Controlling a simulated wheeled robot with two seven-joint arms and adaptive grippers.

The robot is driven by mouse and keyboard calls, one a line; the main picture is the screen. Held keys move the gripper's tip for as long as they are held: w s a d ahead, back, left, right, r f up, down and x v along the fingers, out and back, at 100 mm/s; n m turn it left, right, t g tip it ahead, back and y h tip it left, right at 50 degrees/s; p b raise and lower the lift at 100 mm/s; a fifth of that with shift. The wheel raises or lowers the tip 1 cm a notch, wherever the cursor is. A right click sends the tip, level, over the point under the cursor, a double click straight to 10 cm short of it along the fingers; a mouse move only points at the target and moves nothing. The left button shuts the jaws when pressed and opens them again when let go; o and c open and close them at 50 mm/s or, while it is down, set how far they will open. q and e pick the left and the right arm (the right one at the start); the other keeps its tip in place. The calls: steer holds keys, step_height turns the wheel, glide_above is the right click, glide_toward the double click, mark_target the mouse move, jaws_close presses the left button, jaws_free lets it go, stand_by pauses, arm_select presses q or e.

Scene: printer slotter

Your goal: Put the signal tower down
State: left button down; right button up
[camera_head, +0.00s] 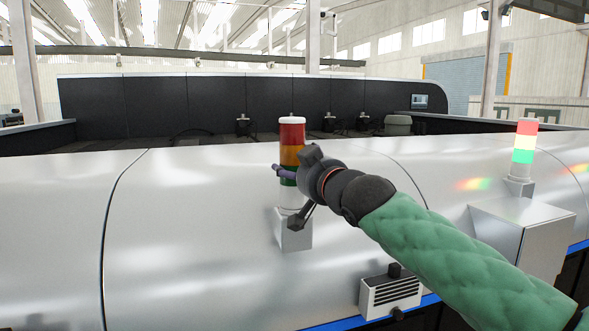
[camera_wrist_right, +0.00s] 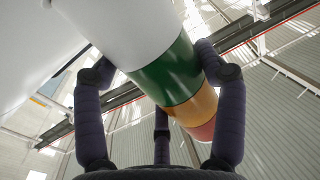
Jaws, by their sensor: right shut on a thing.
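The signal tower (camera_head: 291,132), unlit with red, amber and green bands, is upright near the middle of the head view. My right gripper (camera_head: 285,174) is shut on it around the green band. In the right wrist view the fingers of my right gripper (camera_wrist_right: 157,62) lie on both sides of the tower's green band (camera_wrist_right: 166,72), with its white part (camera_wrist_right: 115,30) towards the upper left. The tower's white lower part stands over or on a small pale box (camera_head: 294,236); I cannot tell if they touch. My left gripper is not in view.
A second signal tower (camera_head: 524,140), lit, stands on a larger grey box (camera_head: 520,228) at the right. A vented unit (camera_head: 390,293) sits low in front. The broad silver machine cover (camera_head: 200,220) is clear at the left. A dark machine (camera_head: 220,105) stands behind.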

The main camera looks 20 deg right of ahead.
mark_target(295, 127)
steer(key=shift+r, duration=0.1)
steer(key=shift+w+r, duration=0.1)
steer(key=shift+r, duration=0.35)
step_height(295, 127, up, 2)
steer(key=shift+r, duration=0.1)
steer(key=s+r, duration=0.2)
steer(key=s+a+r+b, duration=0.1)
steer(key=s+r, duration=0.1)
steer(key=r, duration=0.1)
steer(key=shift+s, duration=0.15)
steer(key=s+a+r+b, duration=0.1)
steer(key=s+r, duration=0.3)
steer(key=s, duration=0.5)
steer(key=shift+s+a+r+b, duration=0.25)
steer(key=shift+r+b, duration=0.05)
steer(key=shift+b, duration=0.4)
